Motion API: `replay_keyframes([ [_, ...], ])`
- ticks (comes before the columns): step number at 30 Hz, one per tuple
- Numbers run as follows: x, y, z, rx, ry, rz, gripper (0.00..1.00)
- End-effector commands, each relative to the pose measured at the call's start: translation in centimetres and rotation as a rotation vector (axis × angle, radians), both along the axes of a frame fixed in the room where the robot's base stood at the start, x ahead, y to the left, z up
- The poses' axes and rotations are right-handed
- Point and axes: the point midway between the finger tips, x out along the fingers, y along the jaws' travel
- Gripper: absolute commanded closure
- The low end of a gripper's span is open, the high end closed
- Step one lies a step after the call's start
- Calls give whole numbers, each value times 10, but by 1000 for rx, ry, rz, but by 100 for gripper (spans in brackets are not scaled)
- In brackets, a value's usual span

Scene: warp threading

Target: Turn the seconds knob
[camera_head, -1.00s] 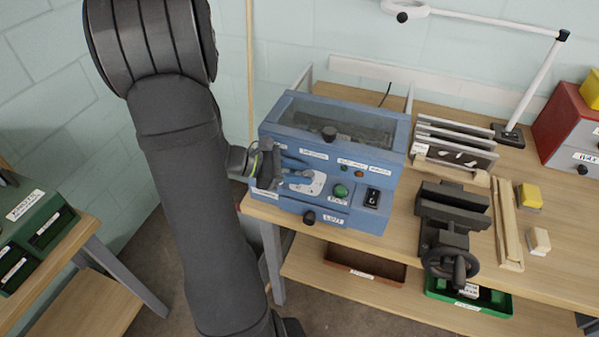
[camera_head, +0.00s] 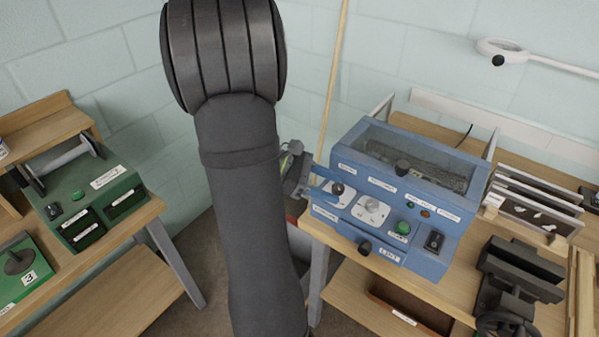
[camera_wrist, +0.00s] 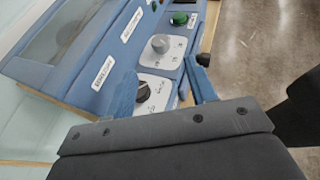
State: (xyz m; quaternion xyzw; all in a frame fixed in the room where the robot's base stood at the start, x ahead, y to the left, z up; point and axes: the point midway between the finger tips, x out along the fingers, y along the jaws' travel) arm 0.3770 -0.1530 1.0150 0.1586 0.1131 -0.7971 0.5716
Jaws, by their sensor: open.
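The blue machine (camera_head: 400,255) stands on the wooden bench. Its front has two white dial plates, one with a black knob (camera_head: 337,188) and one with a grey knob (camera_head: 372,205). The labels are too small for me to tell which is the seconds knob. My gripper (camera_head: 331,186) is open at the left end of the panel. In the wrist view its blue fingers (camera_wrist: 161,88) point toward the black knob (camera_wrist: 143,91), which shows between them, nearer the left finger. The grey knob (camera_wrist: 160,43) is beyond it. I cannot tell whether a finger touches the black knob.
A green button (camera_head: 402,228), a black switch (camera_head: 434,241) and a lower black knob (camera_head: 364,248) are on the same machine. A dark vise (camera_head: 518,275) stands to its right. A green machine (camera_head: 100,205) sits on a separate bench at left, with a floor gap between.

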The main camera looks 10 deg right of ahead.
Motion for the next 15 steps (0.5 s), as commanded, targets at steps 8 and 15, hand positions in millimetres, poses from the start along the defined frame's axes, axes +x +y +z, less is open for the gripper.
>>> replay_keyframes([
  [8,18,52,22,1,-1,3,49],
  [15,23,69,30,0,0,0,49],
])
